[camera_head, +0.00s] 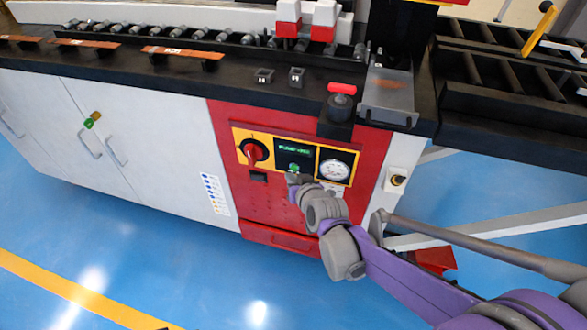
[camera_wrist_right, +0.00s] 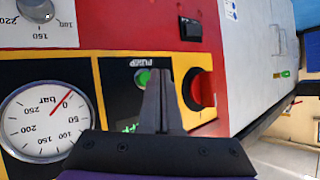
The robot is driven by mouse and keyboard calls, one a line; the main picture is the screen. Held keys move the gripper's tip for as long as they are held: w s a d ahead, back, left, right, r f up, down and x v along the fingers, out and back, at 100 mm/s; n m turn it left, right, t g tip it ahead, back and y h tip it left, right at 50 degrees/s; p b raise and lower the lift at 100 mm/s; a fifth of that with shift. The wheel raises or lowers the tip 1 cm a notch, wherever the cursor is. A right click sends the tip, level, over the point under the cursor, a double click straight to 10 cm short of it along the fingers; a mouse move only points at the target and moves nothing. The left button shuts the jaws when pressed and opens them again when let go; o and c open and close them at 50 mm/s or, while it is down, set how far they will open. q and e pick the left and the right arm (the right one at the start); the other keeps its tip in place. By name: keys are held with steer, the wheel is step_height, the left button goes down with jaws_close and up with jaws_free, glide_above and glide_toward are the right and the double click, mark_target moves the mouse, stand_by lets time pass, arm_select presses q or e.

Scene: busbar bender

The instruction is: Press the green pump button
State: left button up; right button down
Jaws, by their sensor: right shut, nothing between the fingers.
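The green pump button (camera_head: 294,168) sits on the yellow-edged control panel, between a red rotary knob (camera_head: 254,151) and a pressure gauge (camera_head: 334,170). In the right wrist view the green button (camera_wrist_right: 142,77) shows beside the fingertips, under the PUMP label, partly hidden by the fingers. My right gripper (camera_head: 292,179) is shut and empty, its tips close to the panel just below the button in the head view. In the wrist view the closed fingers (camera_wrist_right: 164,74) point at the panel between the button and the red knob (camera_wrist_right: 197,89). I cannot tell whether they touch anything. My left gripper is not in view.
A black emergency-stop housing with a red top (camera_head: 341,89) stands on the bench edge above the panel. White cabinet doors (camera_head: 150,140) lie to the left. A red drawer (camera_head: 280,238) is below. Blue floor (camera_head: 200,270) in front is open.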

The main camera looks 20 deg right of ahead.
steer(key=shift+w+d, duration=0.1)
stand_by(0.3)
steer(key=shift+w+d, duration=0.15)
steer(key=shift+w, duration=0.1)
steer(key=shift+w+d, duration=0.25)
steer(key=shift+w, duration=0.15)
stand_by(0.7)
steer(key=shift+s, duration=0.1)
steer(key=shift+s+a, duration=0.5)
steer(key=shift+s, duration=0.15)
steer(key=s+a, duration=0.2)
steer(key=s+p, duration=0.1)
steer(key=s, duration=0.1)
steer(key=shift+s+a, duration=0.1)
steer(key=shift+a, duration=0.3)
